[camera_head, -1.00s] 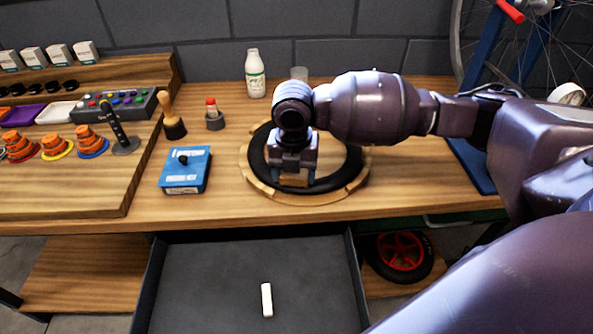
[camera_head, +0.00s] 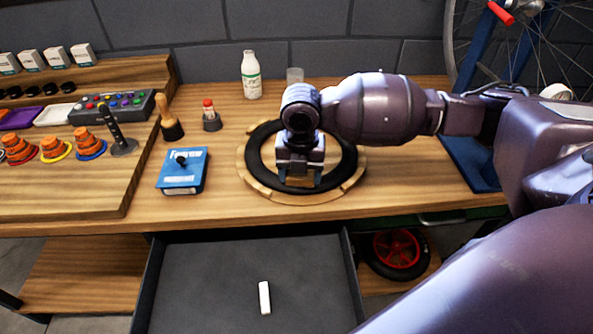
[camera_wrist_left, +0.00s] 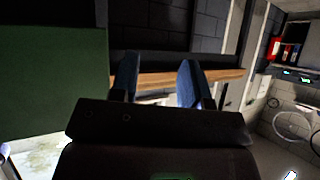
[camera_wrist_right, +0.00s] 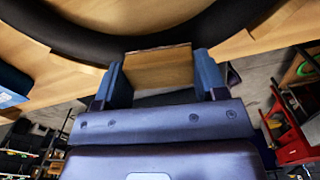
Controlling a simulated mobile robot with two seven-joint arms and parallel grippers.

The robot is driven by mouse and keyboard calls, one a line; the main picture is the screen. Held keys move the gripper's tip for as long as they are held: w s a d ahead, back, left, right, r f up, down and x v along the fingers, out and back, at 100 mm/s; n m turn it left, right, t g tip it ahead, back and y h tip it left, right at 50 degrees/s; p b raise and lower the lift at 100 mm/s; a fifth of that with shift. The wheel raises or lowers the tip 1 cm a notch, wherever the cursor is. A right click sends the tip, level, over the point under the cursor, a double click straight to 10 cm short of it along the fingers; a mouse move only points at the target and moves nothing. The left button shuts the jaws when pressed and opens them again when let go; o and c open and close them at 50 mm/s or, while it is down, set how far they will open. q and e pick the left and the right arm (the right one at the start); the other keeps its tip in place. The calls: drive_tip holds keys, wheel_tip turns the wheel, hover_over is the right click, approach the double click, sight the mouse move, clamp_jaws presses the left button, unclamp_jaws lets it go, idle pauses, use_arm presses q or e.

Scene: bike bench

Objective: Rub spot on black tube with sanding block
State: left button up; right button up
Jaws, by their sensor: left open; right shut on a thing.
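The black tube (camera_head: 347,160) lies as a ring on a round wooden holder (camera_head: 257,188) on the bench; it also shows across the top of the right wrist view (camera_wrist_right: 70,38). My right gripper (camera_head: 300,182) is over the near side of the ring. It is shut on a tan sanding block (camera_wrist_right: 158,68), which sits between the fingers at the tube's near edge. Whether the block touches the tube is hard to tell. The spot on the tube is not visible. My left gripper (camera_wrist_left: 155,85) is open and empty in its wrist view, and is out of the head view.
A blue box (camera_head: 182,171) lies left of the ring. A red-capped small bottle (camera_head: 210,117), a wooden-handled brush (camera_head: 170,120) and a white bottle (camera_head: 251,75) stand behind. An open drawer (camera_head: 215,285) below holds a white stick (camera_head: 264,297).

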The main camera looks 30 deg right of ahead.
use_arm(q)
drive_tip(key=shift+w+d+r, duration=0.1)
drive_tip(key=shift+w+r, duration=0.2)
use_arm(e)
drive_tip(key=shift+s+d+f, duration=0.15)
drive_tip(key=shift+s+d, duration=0.1)
drive_tip(key=shift+d, duration=0.05)
use_arm(q)
drive_tip(key=shift+s, duration=0.15)
use_arm(e)
drive_tip(key=shift+w+a, duration=0.1)
drive_tip(key=shift+a, duration=0.2)
drive_tip(key=shift+w+a, duration=0.4)
drive_tip(key=shift+a, duration=0.1)
drive_tip(key=shift+w+a, duration=0.3)
drive_tip(key=shift+a, duration=0.1)
use_arm(q)
drive_tip(key=shift+f, duration=0.15)
drive_tip(key=shift+w, duration=0.2)
drive_tip(key=shift+r, duration=0.25)
use_arm(e)
drive_tip(key=shift+d+r, duration=0.1)
drive_tip(key=shift+r, duration=0.1)
